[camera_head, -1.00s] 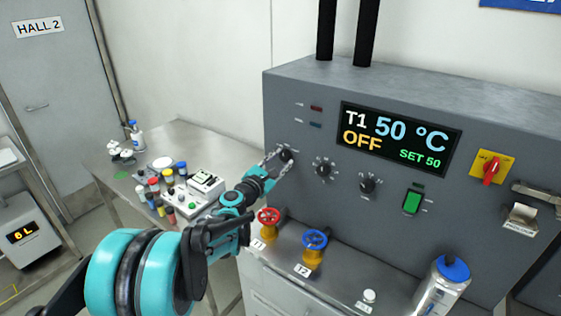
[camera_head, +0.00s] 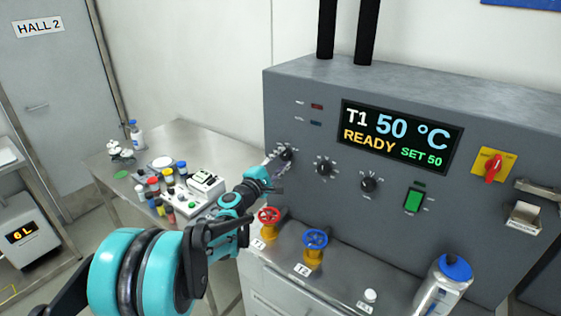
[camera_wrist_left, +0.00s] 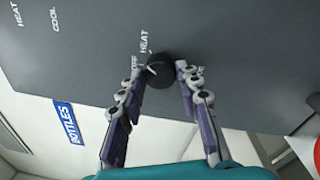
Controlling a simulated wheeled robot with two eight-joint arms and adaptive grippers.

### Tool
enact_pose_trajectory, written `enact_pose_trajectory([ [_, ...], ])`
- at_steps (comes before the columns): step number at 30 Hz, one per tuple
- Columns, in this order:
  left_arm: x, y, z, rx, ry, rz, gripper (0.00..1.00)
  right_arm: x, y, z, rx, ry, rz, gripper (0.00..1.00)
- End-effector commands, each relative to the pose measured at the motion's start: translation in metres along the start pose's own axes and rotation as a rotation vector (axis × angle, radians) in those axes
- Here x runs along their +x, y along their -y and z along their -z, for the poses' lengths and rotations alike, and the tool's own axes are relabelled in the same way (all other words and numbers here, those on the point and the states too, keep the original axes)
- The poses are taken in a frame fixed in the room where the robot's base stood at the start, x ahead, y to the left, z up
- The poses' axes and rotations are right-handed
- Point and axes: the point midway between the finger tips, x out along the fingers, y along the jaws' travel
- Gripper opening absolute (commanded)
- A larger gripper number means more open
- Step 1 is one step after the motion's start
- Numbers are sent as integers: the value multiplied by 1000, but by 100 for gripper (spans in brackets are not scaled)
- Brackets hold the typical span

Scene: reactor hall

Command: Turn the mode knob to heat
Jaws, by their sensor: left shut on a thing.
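The mode knob (camera_head: 287,153) is the leftmost dark knob on the grey control panel. My left gripper (camera_head: 280,158) is shut on it. In the left wrist view the round black knob (camera_wrist_left: 160,72) sits between the two fingertips (camera_wrist_left: 163,74), one on each side. The word HEAT stands on the panel beside the knob, and a partly hidden label is near the left finger. The knob's pointer is too small to read surely. The panel display (camera_head: 400,135) reads T1 50 °C, READY, SET 50. My right gripper is in neither view.
Two more knobs (camera_head: 324,166) (camera_head: 369,182) and a green switch (camera_head: 413,201) sit to the right. Red (camera_head: 268,216) and blue (camera_head: 315,239) valve wheels stand below, close to my left arm. A side table (camera_head: 190,139) holds bottles and a control box.

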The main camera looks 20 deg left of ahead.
Motion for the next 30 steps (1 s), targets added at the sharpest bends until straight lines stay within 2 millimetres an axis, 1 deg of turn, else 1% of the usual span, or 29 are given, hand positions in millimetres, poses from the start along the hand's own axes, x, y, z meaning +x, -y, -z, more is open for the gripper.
enact_pose_trajectory([
  [6,0,1,0,148,12,-7,5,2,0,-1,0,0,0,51],
  [13,0,1,0,247,19,-11,5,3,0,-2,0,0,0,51],
  [19,0,1,0,285,22,-13,5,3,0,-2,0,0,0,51],
  [30,0,1,0,292,22,-13,5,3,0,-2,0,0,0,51],
])
